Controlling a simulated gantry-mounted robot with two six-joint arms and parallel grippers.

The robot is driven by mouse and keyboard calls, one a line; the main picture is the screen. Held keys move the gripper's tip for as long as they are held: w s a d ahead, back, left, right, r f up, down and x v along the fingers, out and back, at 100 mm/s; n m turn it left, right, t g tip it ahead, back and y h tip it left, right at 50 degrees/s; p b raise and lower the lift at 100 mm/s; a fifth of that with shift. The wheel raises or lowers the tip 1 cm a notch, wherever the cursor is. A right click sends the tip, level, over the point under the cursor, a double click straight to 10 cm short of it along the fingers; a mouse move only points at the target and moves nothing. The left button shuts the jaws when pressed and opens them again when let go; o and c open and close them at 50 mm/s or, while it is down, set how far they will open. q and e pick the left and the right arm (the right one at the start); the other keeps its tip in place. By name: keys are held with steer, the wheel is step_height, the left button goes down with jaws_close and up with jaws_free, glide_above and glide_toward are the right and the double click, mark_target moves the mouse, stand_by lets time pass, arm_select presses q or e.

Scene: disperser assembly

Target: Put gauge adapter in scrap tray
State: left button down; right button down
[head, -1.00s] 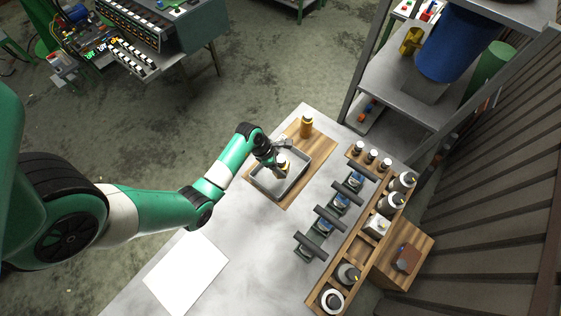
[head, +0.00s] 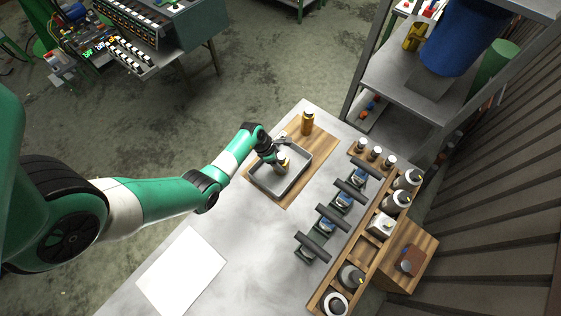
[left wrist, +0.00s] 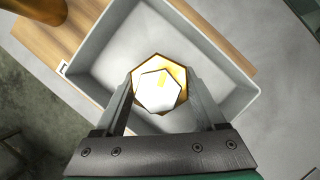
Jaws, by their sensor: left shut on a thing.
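The gauge adapter, a brass-coloured hex piece with a pale top, shows between my left gripper's fingers in the left wrist view (left wrist: 160,86) and in the head view (head: 283,161). My left gripper (head: 279,160) is shut on it; its fingers also show in the left wrist view (left wrist: 165,95). The scrap tray is a grey, open rectangular tray (head: 264,190), also seen in the left wrist view (left wrist: 234,52). The adapter is inside the tray's outline as seen from above. I cannot tell whether it touches the tray floor. My right gripper is not in view.
A wooden board (head: 318,141) lies under the tray, with a brass cylinder (head: 307,123) standing behind the tray. Several dark clamp-like fixtures (head: 333,218) and a wooden rack (head: 376,208) of pale cylinders stand to the right. A white sheet (head: 183,271) lies at front left.

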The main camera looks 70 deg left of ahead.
arm_select(q)
jaws_free()
steer(key=shift+f, duration=0.15)
steer(key=shift+r, duration=0.25)
steer(key=p+v, duration=0.4)
steer(key=v, duration=0.7)
steer(key=shift+s+r+p, duration=0.3)
steer(key=shift+r, duration=0.05)
steer(key=shift+w, duration=0.1)
